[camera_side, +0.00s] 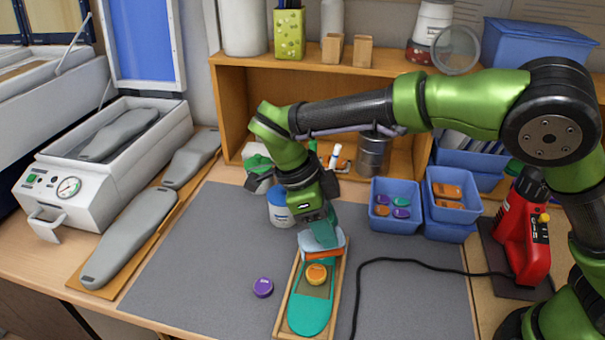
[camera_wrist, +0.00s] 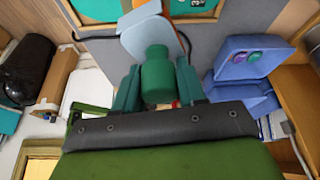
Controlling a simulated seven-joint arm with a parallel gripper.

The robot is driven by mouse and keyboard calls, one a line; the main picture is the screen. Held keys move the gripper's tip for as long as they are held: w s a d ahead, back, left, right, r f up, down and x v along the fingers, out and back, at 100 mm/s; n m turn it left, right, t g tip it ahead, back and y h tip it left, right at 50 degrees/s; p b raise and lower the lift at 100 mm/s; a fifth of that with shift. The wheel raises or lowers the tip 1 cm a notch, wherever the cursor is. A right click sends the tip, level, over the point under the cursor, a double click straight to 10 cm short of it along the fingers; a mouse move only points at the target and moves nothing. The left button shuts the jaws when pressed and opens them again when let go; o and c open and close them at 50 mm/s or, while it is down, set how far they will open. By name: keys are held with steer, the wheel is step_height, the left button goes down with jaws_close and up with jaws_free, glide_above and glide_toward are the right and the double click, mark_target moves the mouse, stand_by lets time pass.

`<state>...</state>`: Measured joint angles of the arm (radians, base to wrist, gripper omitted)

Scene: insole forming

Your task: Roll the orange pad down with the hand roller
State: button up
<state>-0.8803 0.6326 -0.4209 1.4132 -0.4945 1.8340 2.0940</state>
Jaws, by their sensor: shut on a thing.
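The orange pad (camera_side: 317,274) is a small round disc lying on the teal insole (camera_side: 308,312), which sits in a narrow wooden tray (camera_side: 283,312) on the grey mat. My gripper (camera_side: 318,224) is over the far end of the tray. In the wrist view my gripper (camera_wrist: 157,80) is shut on a green handle. The handle belongs to what looks like the hand roller (camera_side: 318,241), with a pale blue body and an orange edge. It is just beyond the orange pad; I cannot tell whether it touches the insole. Its underside is hidden.
A purple disc (camera_side: 262,288) lies on the mat (camera_side: 205,270) left of the tray. A black cable (camera_side: 400,262) runs to its right. Blue bins (camera_side: 396,222) with discs and blocks stand at the back right, near a red tool (camera_side: 533,235). Grey insoles (camera_side: 130,237) lie at the left.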

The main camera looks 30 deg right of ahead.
mark_target(318, 246)
steer(key=m, duration=0.1)
steer(key=a+m+y, duration=0.1)
steer(key=m, duration=0.1)
steer(key=s+a+r+m+g, duration=0.1)
steer(key=m, duration=0.1)
steer(key=shift+r+y, duration=0.1)
steer(key=shift+y, duration=0.2)
steer(key=shift+f, duration=2.7)
